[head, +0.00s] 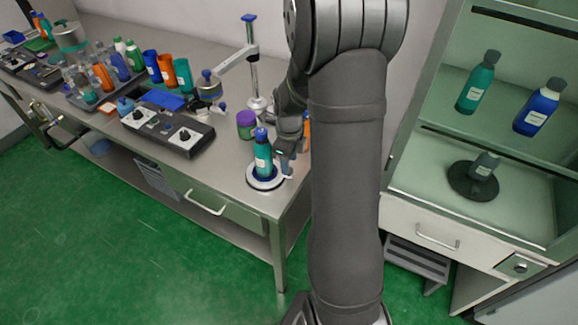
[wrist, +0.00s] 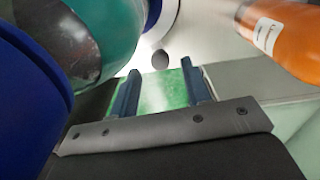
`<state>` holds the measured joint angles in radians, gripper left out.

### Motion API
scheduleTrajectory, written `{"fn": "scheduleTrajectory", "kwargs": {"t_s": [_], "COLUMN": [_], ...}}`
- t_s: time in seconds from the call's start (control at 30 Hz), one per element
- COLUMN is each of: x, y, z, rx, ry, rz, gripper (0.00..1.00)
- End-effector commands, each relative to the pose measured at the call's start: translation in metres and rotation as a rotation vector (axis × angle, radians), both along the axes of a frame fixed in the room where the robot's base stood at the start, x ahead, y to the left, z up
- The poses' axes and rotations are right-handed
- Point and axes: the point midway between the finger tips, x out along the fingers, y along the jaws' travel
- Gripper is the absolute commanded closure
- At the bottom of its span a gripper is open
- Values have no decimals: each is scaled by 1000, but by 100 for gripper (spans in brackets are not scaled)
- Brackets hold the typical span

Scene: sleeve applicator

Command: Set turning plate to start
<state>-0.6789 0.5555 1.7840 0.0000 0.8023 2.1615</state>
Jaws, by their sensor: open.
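The turning plate (head: 254,184) is a round pale disc with a dark blue ring at the front right corner of the steel table. A teal bottle (head: 263,160) with a blue cap stands upright on it. My gripper (head: 287,151) is just right of the bottle, pointing down, close to the plate's right edge. In the wrist view my gripper (wrist: 160,90) is open, with nothing between the fingers. A small dark round knob (wrist: 160,60) shows just beyond the fingertips, by the pale plate edge (wrist: 168,18). The teal bottle (wrist: 110,25) fills the upper left. Contact cannot be told.
An orange bottle (wrist: 280,35) lies close right of the fingers in view. A purple-capped jar (head: 246,125) and a post with an arm (head: 252,70) stand behind the plate. A control box (head: 168,132) is left. A cabinet (head: 480,140) with bottles stands right.

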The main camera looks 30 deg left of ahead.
Motion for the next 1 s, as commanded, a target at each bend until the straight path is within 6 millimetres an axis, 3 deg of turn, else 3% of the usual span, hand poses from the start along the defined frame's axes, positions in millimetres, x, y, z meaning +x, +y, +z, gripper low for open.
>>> {"fn": "scheduleTrajectory", "kwargs": {"t_s": [0.2,0.6,0.83,1.0], "x": [0,0,0,0], "y": [0,0,0,0], "z": [-25,-31,-31,-31], "rx": [-1,0,0,0], "ry": [1,0,0,0], "rz": [0,0,0,0], "gripper": [56,56,100,100]}}
